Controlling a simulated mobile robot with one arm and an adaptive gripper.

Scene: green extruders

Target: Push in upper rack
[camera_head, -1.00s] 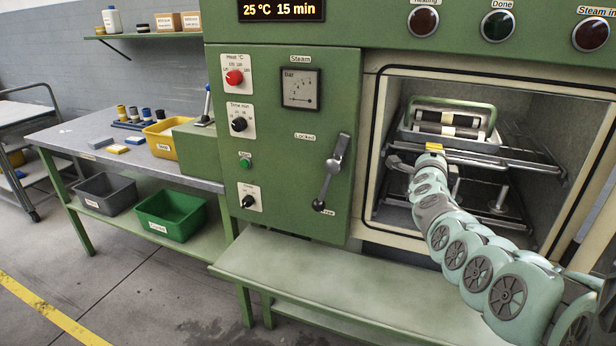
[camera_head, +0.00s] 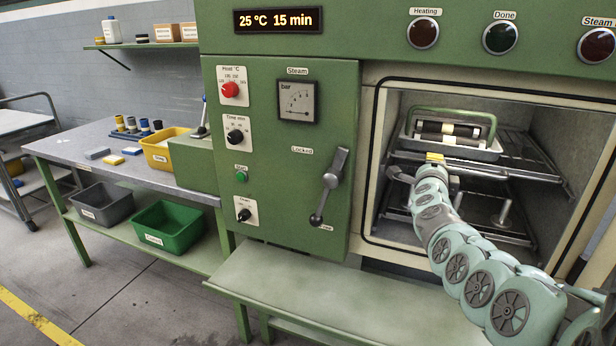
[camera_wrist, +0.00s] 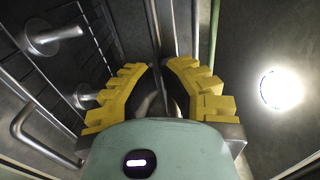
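The upper rack (camera_head: 535,170) is inside the open chamber, with its front part near the opening. A metal tray (camera_head: 470,152) with a green handle stands on it, holding dark cylindrical parts with a pale one between. A U-shaped bar (camera_head: 399,173) projects from the rack's front left. My gripper (camera_head: 435,158) is at this front, reaching in from the lower right. In the wrist view its yellow fingers (camera_wrist: 160,68) are curved together, tips close, with a metal bar (camera_wrist: 155,30) running between them. The exact contact is partly hidden by the fingers and wrist.
The lower rack (camera_head: 490,215) with upright posts lies below. A lit lamp (camera_wrist: 281,89) shows in the wrist view. The chamber frame (camera_head: 372,150) borders the arm's way in. A green bench (camera_head: 320,290) stands below the opening. A door lever (camera_head: 330,185) is left.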

